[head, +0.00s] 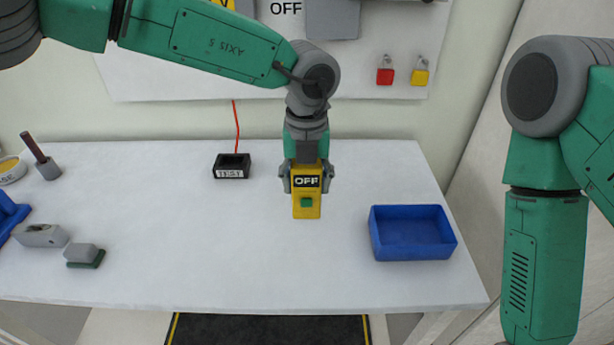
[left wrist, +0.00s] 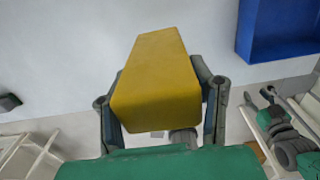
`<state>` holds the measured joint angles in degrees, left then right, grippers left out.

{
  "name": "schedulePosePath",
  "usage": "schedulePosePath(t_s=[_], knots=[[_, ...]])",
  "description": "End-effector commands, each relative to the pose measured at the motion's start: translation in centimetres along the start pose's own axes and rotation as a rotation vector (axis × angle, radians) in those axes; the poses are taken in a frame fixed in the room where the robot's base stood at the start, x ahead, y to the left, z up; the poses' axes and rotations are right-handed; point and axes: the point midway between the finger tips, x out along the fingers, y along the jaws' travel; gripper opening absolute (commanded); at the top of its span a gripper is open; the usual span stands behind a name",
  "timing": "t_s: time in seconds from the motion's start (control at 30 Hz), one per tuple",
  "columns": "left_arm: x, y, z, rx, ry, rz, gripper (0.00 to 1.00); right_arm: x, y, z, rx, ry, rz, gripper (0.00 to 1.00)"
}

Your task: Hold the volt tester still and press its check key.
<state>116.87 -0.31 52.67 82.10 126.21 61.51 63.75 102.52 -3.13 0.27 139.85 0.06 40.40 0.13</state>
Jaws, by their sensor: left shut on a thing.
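The volt tester (head: 307,211) is a yellow block with a dark screen reading OFF and a green check key (head: 306,202) on the face toward me. My left gripper (head: 306,178) is shut on it from both sides and holds it upright, seemingly above the table. In the left wrist view the tester (left wrist: 158,75) shows its plain yellow side between the fingers; screen and key are hidden there. My right arm hangs at the right of the head view, its gripper out of frame. In the left wrist view what looks like my right gripper (left wrist: 259,97) is small at the right edge, apart from the tester.
A black TEST block (head: 232,172) with a red cable stands behind left on the white table (head: 200,255). A blue tray (head: 412,254) sits to the right. Grey parts (head: 40,235) lie at the left. Padlocks hang on the back board. The table's middle front is clear.

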Motion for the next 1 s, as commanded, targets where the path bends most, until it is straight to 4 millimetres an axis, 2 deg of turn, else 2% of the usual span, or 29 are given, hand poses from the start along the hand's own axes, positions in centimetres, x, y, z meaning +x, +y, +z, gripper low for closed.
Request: schedulePosePath(t_s=[1.0], knots=[[4.1, 0.0, 0.0, -0.001, 0.000, -0.001, 0.14, 0.8, 0.0, 0.0, 0.000, 0.000, 0.000, 0.40]])
